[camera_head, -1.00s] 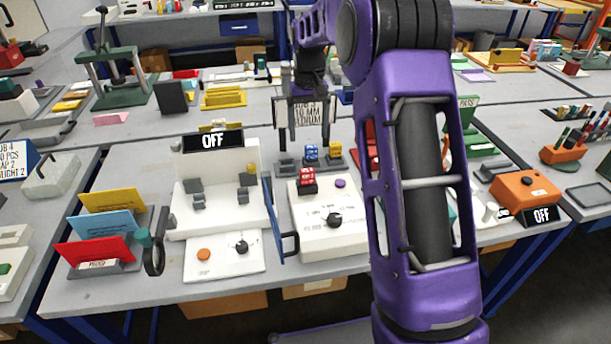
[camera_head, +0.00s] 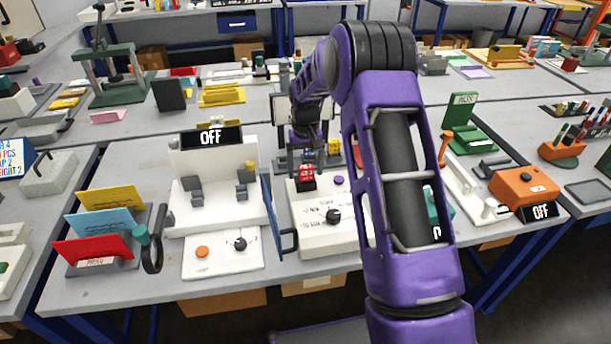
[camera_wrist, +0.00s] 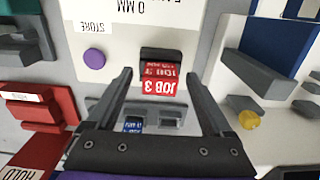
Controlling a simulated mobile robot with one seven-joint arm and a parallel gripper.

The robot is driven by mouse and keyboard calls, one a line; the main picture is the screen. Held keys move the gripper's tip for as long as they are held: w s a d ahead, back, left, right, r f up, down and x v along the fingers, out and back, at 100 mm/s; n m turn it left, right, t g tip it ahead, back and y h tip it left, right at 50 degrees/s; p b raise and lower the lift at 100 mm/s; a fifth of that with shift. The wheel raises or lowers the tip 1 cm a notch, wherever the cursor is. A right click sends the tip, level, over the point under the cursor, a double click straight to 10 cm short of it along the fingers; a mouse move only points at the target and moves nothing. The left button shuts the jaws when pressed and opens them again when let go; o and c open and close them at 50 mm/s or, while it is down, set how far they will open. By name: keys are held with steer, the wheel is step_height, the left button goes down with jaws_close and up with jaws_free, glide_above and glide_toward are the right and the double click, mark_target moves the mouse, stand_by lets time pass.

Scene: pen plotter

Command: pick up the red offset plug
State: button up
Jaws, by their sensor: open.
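The red offset plug (camera_head: 306,172), marked JOB 3, stands in a dark socket at the back left of the white plotter control box (camera_head: 335,238). In the wrist view the plug (camera_wrist: 160,79) shows between the two grey fingers, with a gap on each side. My gripper (camera_wrist: 158,77) is open and empty, pointing down over the plug. In the head view my gripper (camera_head: 308,160) hangs just behind and above the plug. Its fingertips are partly hidden there, and I cannot tell their exact height.
A blue plug (camera_wrist: 133,125) sits in a grey rack behind the red plug, between my fingers in the wrist view. A purple button (camera_wrist: 94,58) is on the box. The white plotter (camera_head: 222,215) stands left, and a red holder (camera_wrist: 42,105) is close by.

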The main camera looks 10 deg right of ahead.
steer(key=shift+f, duration=0.25)
jaws_close()
steer(key=shift+r, duration=0.15)
